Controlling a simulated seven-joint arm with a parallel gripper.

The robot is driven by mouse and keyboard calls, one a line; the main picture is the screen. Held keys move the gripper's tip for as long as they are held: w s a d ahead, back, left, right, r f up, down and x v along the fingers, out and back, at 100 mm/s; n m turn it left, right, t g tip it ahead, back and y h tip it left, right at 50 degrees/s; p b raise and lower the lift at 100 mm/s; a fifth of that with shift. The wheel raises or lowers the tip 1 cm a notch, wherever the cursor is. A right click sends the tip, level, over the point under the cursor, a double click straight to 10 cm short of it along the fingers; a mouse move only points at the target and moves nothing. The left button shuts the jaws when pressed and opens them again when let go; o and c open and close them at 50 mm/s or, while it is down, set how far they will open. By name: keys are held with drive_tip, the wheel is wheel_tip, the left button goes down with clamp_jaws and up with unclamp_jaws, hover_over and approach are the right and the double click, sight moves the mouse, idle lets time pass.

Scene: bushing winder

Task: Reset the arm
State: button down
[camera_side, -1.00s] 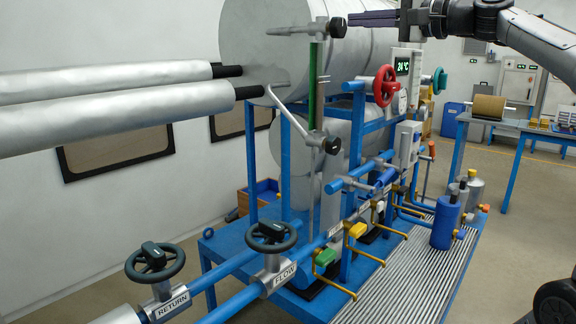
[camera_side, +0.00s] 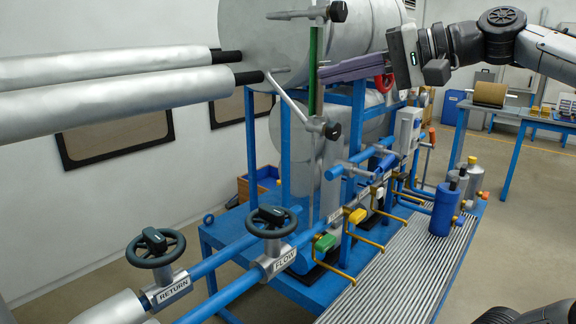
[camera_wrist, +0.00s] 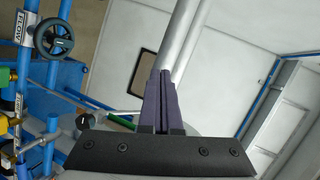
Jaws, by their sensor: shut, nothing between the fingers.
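My gripper (camera_side: 322,74) is in the upper middle of the side view, with its long purple fingers pointing left and lying together. It is shut and empty. In the side view its fingertips are close beside the green-marked vertical gauge tube (camera_side: 316,72); I cannot tell whether they touch. In the wrist view the closed fingers (camera_wrist: 160,76) point up the picture. In the side view my gripper and wrist cover part of the red handwheel (camera_side: 384,83) and the area behind.
The large grey tank (camera_side: 262,45) stands behind the fingers. Lagged pipes (camera_side: 120,97) run in from the left. The FLOW handwheel (camera_side: 272,222) and RETURN handwheel (camera_side: 155,247) stand low in front. A blue table (camera_side: 530,122) is at right; open floor lies beside the rig.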

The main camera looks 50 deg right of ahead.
drive_tip(key=s+a+f+n+g+h, duration=0.1)
drive_tip(key=s+a+f+n+g, duration=0.2)
drive_tip(key=f, duration=0.5)
drive_tip(key=s+f+n+g, duration=0.25)
drive_tip(key=s+f, duration=0.25)
drive_tip(key=f, duration=0.4)
drive_tip(key=s+d+f+n+g+h, duration=0.1)
drive_tip(key=s+d+f+n+h, duration=0.1)
drive_tip(key=f, duration=0.4)
drive_tip(key=s+d+f+n+g+h, duration=0.1)
drive_tip(key=s+d+f+n+g, duration=0.1)
drive_tip(key=f, duration=0.5)
drive_tip(key=s+d+n, duration=0.1)
drive_tip(key=s+n, duration=0.1)
drive_tip(key=shift+s+d+f+h, duration=0.2)
drive_tip(key=shift+s+d+h, duration=0.1)
drive_tip(key=shift+h, duration=0.1)
drive_tip(key=shift+n, duration=0.25)
